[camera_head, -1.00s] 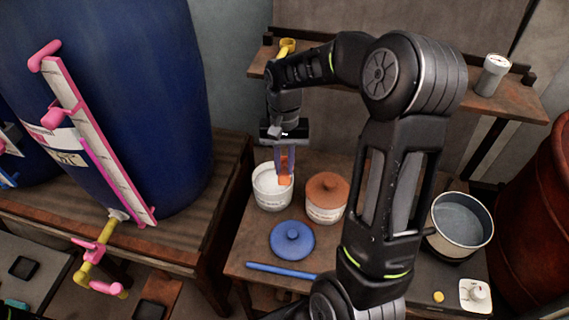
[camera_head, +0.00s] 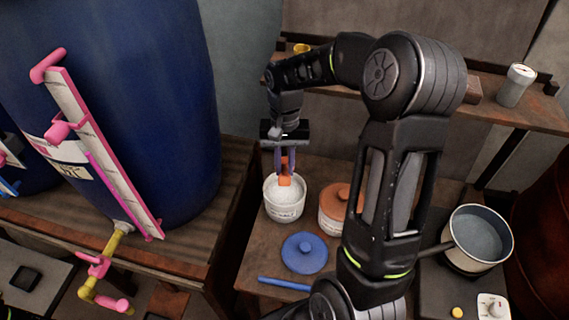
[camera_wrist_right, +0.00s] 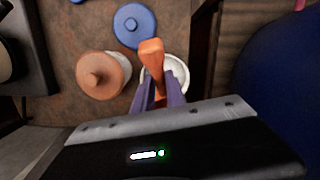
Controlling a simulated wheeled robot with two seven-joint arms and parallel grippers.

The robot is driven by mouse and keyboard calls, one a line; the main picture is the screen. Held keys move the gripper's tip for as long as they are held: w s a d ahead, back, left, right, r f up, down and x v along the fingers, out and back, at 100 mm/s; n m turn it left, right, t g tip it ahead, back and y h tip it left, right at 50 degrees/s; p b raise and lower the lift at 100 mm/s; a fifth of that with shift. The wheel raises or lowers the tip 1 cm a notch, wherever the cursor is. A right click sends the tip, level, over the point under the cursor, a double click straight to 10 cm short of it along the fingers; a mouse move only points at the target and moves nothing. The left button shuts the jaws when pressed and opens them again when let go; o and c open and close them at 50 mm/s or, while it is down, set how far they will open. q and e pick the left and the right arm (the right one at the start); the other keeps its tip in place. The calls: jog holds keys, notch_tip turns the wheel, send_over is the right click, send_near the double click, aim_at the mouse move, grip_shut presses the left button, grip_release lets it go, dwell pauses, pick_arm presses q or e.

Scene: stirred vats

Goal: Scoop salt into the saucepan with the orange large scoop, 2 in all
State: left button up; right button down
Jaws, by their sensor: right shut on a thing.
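My right gripper (camera_head: 285,160) is shut on the orange large scoop (camera_head: 286,178) and holds it over the open white tub of salt (camera_head: 284,207). In the right wrist view the scoop (camera_wrist_right: 151,58) shows between the fingers, with the tub (camera_wrist_right: 177,73) behind it. The scoop's lower end is at the tub's mouth; I cannot tell whether it touches the salt or carries any. The saucepan (camera_head: 477,240) stands on a hob at the right, its handle toward my arm. My left gripper is not in view.
A blue lid (camera_head: 304,254) and a blue stick (camera_head: 284,283) lie in front of the tub. A tub with a brown lid (camera_head: 336,203) stands to its right. A large blue barrel (camera_head: 130,110) is at the left. A shelf (camera_head: 540,112) runs behind, with a shaker (camera_head: 516,84) on it.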

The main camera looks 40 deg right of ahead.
pick_arm(q)
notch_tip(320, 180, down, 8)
jog(key=b, duration=0.8)
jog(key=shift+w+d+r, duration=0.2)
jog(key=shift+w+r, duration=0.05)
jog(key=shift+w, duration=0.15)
pick_arm(e)
jog(key=shift+f, duration=5.75)
